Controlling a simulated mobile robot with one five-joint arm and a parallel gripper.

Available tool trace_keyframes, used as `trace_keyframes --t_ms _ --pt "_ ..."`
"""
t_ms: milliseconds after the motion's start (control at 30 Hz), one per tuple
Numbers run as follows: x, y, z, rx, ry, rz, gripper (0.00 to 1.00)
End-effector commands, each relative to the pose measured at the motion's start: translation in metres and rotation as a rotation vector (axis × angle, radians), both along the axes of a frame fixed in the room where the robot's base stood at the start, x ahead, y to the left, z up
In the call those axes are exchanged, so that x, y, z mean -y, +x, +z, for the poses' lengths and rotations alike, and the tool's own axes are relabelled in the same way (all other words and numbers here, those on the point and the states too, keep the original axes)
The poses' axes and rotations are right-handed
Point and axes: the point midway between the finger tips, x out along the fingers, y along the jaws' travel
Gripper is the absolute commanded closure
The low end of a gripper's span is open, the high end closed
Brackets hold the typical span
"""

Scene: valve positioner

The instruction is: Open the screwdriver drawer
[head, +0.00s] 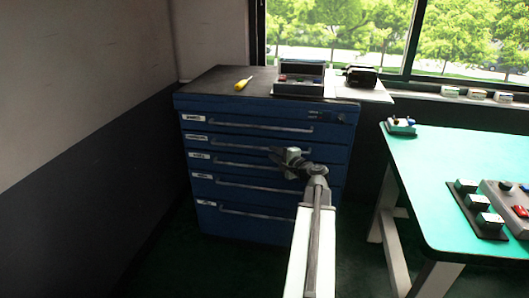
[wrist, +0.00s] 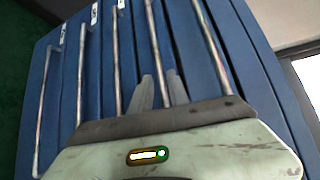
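A blue drawer cabinet (head: 230,187) stands against the wall in the head view, with several drawers, each with a long metal bar handle and a small white label at its left. The labels are too small to read surely. All drawers look shut. My gripper (head: 273,154) is in front of the second drawer from the top, near its handle (head: 235,142). In the wrist view my gripper (wrist: 160,88) has its two fingers apart, and the second drawer's handle (wrist: 154,45) runs down between them. I cannot tell whether the fingers touch the bar.
A green-topped table (head: 440,160) with button boxes stands at the right. Floor at the cabinet's front left is clear.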

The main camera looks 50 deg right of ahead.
Motion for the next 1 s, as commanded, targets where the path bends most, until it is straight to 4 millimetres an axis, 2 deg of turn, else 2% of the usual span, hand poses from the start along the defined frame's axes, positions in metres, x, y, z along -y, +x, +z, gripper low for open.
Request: trace_keyframes --t_ms 300,400,633,667,700,733,1000 --pt "0.013 0.057 -0.009 -0.001 0.0 0.004 0.79" --pt "0.014 0.067 -0.01 -0.001 0.0 0.003 0.79" --pt "0.013 0.068 -0.01 -0.002 0.0 0.003 0.79" --pt "0.013 0.068 -0.01 -0.002 0.0 0.003 0.85" --pt "0.013 0.068 -0.01 -0.002 -0.001 0.003 0.96" --pt "0.013 0.068 -0.01 -0.002 -0.001 0.003 1.0" --pt "0.013 0.069 -0.01 -0.002 -0.001 0.004 1.0"
